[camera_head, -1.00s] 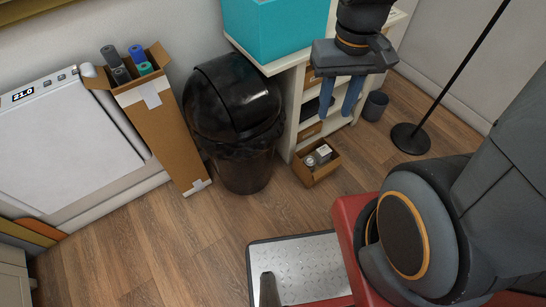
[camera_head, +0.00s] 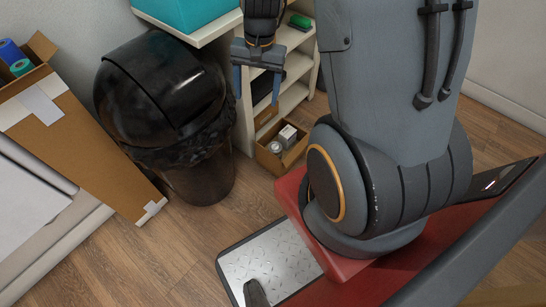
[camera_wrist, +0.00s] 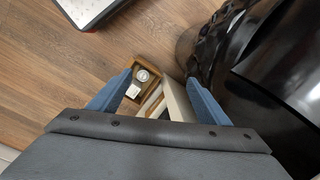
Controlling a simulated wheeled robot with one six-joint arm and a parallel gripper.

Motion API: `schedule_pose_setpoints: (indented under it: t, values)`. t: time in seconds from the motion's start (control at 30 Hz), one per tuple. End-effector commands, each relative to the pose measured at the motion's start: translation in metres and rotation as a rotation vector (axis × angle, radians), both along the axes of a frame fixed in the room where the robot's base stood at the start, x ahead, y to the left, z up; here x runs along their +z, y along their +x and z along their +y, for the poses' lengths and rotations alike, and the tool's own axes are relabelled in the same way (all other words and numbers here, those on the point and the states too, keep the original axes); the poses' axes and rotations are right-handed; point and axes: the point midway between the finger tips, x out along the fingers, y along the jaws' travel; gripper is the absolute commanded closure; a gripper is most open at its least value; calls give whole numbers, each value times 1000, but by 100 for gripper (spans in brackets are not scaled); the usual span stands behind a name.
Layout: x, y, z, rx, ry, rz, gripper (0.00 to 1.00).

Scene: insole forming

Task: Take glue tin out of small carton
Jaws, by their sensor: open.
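The small carton (camera_head: 268,163) is an open brown box on the wooden floor, beside the white shelf unit.
A black swing-lid bin (camera_head: 165,110) stands close left of the carton and beside my right finger in the wrist view. A tall carton (camera_head: 85,140) leans at left. Floor in front is clear.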

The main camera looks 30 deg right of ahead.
Motion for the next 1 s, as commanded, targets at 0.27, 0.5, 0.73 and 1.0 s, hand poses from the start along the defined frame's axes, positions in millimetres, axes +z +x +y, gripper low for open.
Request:
schedule_pose_setpoints:
  t: [0.27, 0.5, 0.73, 1.0]
  values:
    - [-153, 44, -45, -315, 18, 33, 29]
    - [-280, 66, -85, -589, 23, 61, 29]
    - [-374, 72, -113, -791, 20, 83, 29]
    - [-410, 72, -124, -871, 17, 90, 29]
